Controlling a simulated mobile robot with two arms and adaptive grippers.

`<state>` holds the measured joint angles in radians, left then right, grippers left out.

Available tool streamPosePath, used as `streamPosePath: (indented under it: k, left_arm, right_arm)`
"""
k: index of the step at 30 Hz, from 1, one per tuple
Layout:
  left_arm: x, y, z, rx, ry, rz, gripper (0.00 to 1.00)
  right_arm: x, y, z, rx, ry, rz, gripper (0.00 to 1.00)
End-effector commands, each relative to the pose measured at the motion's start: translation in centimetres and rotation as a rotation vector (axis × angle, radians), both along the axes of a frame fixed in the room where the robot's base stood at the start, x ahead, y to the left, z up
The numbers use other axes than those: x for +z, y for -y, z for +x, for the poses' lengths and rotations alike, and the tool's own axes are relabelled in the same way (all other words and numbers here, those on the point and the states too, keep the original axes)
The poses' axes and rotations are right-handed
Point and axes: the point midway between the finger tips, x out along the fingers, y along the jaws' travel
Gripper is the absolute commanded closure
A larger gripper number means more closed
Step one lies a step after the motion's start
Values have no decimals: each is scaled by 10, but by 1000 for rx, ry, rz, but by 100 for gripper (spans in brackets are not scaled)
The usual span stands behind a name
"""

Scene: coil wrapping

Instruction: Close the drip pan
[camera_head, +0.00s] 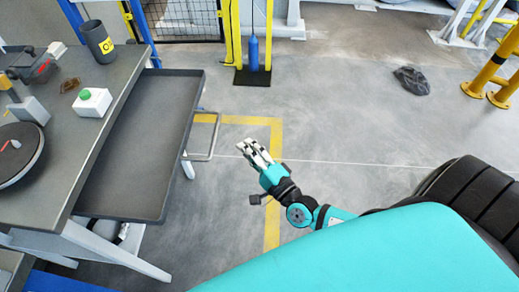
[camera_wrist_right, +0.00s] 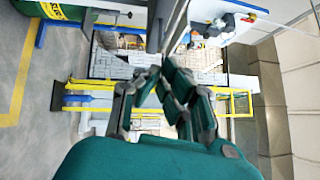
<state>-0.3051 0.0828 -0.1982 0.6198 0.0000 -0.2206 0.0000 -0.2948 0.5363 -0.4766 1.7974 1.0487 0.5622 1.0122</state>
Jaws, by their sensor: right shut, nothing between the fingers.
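The drip pan (camera_head: 140,150) is a long dark grey shallow tray. In the head view it sticks out from the right side of the workbench and looks empty. A thin metal bar handle (camera_head: 213,138) stands out from its right side. My right gripper (camera_head: 250,148) is to the right of the handle, apart from it in the picture, with its fingers pointing up and left. The gripper is shut and empty. Its dark fingers also show in the right wrist view (camera_wrist_right: 160,78), with a thin metal bar or edge beyond them that I cannot identify. My left gripper is not in view.
The workbench (camera_head: 75,145) carries a dark cup (camera_head: 98,42), a white box with a green button (camera_head: 92,101) and a round dark disc (camera_head: 17,153). Floor right of the pan is clear. A blue bottle (camera_head: 253,53) stands by yellow posts at the back.

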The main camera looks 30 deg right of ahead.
Motion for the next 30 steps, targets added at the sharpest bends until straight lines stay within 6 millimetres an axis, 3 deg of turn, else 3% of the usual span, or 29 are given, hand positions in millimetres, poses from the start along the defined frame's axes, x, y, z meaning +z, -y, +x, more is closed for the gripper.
streamPosePath:
  k: [2, 9, 25, 30]
  left_arm:
    - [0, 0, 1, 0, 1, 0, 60]
    - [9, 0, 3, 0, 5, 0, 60]
    - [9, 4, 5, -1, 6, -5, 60]
    - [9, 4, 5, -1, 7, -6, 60]
  right_arm:
    - [3, -3, 16, -1, 3, 1, 100]
    - [9, -29, 32, -1, -1, 0, 100]
    - [9, -36, 36, 0, -2, -2, 100]
    - [9, -49, 45, -1, 0, 0, 100]
